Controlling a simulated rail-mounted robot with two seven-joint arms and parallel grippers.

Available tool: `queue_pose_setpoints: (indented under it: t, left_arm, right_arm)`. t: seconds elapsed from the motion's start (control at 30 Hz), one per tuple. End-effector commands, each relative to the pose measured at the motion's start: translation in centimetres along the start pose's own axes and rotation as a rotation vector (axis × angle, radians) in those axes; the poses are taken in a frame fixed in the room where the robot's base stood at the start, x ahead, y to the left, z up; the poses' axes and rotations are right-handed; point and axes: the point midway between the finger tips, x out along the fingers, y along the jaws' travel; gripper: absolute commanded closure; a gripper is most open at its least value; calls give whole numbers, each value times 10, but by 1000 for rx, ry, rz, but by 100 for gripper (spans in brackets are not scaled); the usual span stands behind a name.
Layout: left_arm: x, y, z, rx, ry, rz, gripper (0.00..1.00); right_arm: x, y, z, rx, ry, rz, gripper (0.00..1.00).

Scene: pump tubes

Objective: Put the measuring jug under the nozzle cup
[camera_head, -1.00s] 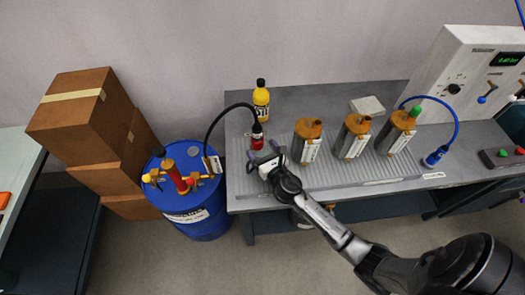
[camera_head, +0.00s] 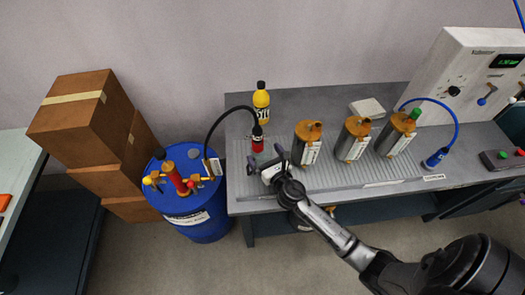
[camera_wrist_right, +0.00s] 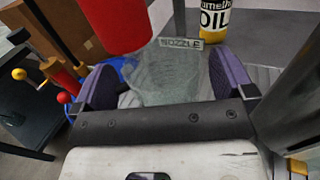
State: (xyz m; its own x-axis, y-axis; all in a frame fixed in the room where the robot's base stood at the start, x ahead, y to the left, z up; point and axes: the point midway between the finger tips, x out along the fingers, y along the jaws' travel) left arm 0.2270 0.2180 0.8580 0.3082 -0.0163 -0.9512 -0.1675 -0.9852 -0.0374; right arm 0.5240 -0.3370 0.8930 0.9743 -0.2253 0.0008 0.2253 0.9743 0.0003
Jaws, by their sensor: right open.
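The measuring jug (camera_wrist_right: 165,72) is clear and see-through. In the right wrist view it stands on the bench between and beyond my purple finger pads, with its lower part hidden by my gripper. The red nozzle cup (camera_head: 257,144) hangs at the end of a black hose in the head view. My left gripper is out of view.
A yellow oil bottle (camera_head: 261,102) stands behind the nozzle cup. Several metal pump cylinders (camera_head: 307,142) with orange tops stand to the right on the ribbed bench (camera_head: 330,175). A blue drum (camera_head: 200,220) with a pump stands left of the bench.

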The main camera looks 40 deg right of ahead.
Motion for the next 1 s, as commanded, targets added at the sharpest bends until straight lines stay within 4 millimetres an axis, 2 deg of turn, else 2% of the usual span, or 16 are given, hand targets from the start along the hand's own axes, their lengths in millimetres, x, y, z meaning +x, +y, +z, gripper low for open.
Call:
queue_pose_setpoints:
  t: [0.2,0.5,0.7,1.0]
  left_arm:
    - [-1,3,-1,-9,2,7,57]
    - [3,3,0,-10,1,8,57]
    - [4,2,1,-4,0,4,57]
    - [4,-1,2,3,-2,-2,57]
  right_arm:
    - [-44,0,-1,-1,2,0,0]
    - [-88,0,-1,1,1,0,0]
    - [-100,0,0,0,0,0,0]
    - [-102,0,0,0,0,0,0]
